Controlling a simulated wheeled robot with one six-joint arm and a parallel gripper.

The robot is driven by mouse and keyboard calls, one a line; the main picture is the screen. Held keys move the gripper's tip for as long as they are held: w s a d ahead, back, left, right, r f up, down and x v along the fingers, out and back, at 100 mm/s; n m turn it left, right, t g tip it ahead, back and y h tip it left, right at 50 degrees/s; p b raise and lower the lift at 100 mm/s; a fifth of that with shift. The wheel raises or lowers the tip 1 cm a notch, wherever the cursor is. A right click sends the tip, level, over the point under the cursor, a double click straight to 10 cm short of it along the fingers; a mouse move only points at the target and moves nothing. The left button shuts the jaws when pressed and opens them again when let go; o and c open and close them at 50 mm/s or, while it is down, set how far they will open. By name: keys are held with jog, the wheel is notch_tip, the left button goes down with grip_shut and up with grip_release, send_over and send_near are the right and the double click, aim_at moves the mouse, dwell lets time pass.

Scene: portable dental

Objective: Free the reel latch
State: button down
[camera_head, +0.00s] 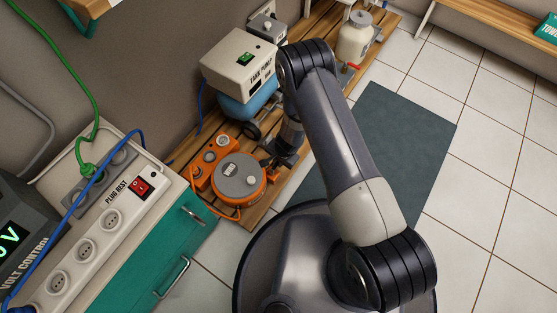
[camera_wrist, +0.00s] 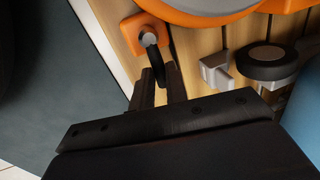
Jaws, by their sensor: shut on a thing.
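The orange cable reel (camera_head: 216,184) with a round grey cover sits on the slatted wooden platform, and its edge shows at the top of the wrist view (camera_wrist: 245,17). An orange block (camera_wrist: 129,38) beside the reel carries a grey round pin and a dark curved latch piece (camera_wrist: 153,55). My gripper (camera_wrist: 160,78) reaches this latch piece from below in the wrist view, its dark fingers close together on its lower end. The exact contact is partly hidden. In the head view my gripper (camera_head: 271,164) is at the reel's right side, mostly hidden by the wrist.
A tank pump box (camera_head: 243,62) over a blue tank (camera_head: 246,108) stands behind the reel. A grey fitting (camera_wrist: 216,70) and a black wheel (camera_wrist: 267,63) lie right of my fingers. A teal cabinet (camera_head: 163,238) with a power strip stands left. A dark mat (camera_head: 385,150) lies right.

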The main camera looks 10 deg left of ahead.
jog(key=m+b, duration=0.2)
jog(key=b, duration=0.1)
jog(key=m+b, duration=0.1)
jog(key=shift+s+d+f+t, duration=0.25)
jog(key=shift+s+d+t, duration=0.05)
jog(key=shift+s+d, duration=0.1)
jog(key=shift+s+d+r+m+t+h+p, duration=0.1)
jog(key=shift+s+m+h+p, duration=0.6)
jog(key=shift+m, duration=1.75)
jog(key=shift+s+d+r+m+t+h+p, duration=0.1)
jog(key=shift+s+m+h+p, duration=0.15)
jog(key=shift+s+m+p, duration=1.15)
jog(key=shift+s+d+r+m+t+h+p, duration=0.15)
jog(key=shift+m+h+p, duration=0.7)
jog(key=shift+m, duration=2.6)
jog(key=shift+a+f+y+p, duration=0.1)
jog(key=shift+y+p, duration=0.25)
jog(key=shift+y, duration=0.05)
jog(key=c, duration=1.4)
grip_release()
